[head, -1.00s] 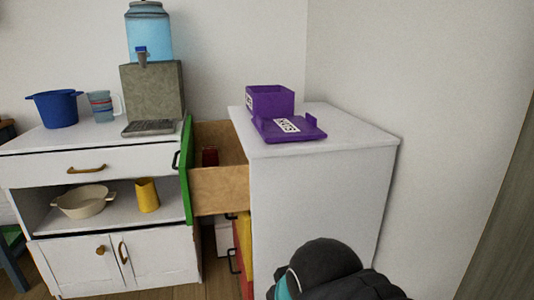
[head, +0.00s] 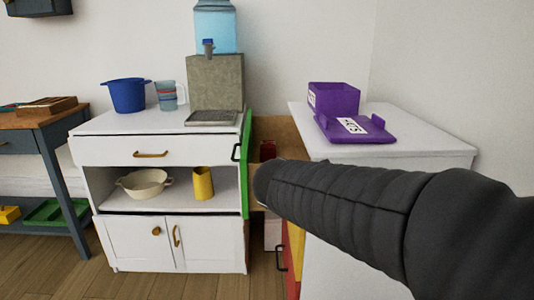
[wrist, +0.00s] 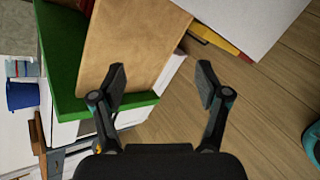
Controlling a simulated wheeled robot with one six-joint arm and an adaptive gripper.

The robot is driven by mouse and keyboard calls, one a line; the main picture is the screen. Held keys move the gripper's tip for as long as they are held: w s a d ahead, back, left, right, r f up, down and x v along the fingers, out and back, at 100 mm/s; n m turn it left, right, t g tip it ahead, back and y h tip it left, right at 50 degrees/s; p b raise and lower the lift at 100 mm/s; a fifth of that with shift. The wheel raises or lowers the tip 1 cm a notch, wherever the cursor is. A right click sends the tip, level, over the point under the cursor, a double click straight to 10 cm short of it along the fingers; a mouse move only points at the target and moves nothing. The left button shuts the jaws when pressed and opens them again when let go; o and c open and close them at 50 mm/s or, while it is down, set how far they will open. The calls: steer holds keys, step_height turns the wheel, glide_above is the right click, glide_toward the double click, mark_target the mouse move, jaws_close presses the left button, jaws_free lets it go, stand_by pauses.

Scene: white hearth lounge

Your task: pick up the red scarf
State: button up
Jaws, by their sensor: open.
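A small dark red thing (head: 268,150), which may be the red scarf, shows inside the open drawer with the green front (head: 247,165). Only a small part of it is visible, and its shape is unclear. In the wrist view, my gripper (wrist: 162,82) is open and empty, with its two fingers spread wide. It points toward the drawer's wooden outer side (wrist: 130,40), with the floor beyond. In the head view, my dark arm reaches across toward the drawer and hides the gripper and part of the drawer.
The drawer juts out from a white cabinet (head: 420,152) that carries a purple box (head: 333,98) and its lid-like part. To the left, a white sideboard (head: 120,122) holds a blue pot (head: 126,95), cups and a water dispenser (head: 215,80). Yellow and red lower drawers sit below.

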steer(key=w+a+r+n+t+y, duration=0.1)
steer(key=w+a+r+n+t, duration=0.2)
steer(key=n, duration=0.9)
steer(key=shift+w+a+r+y, duration=0.25)
steer(key=shift+w+r, duration=0.3)
steer(key=shift+r, duration=1.25)
steer(key=shift+n, duration=0.3)
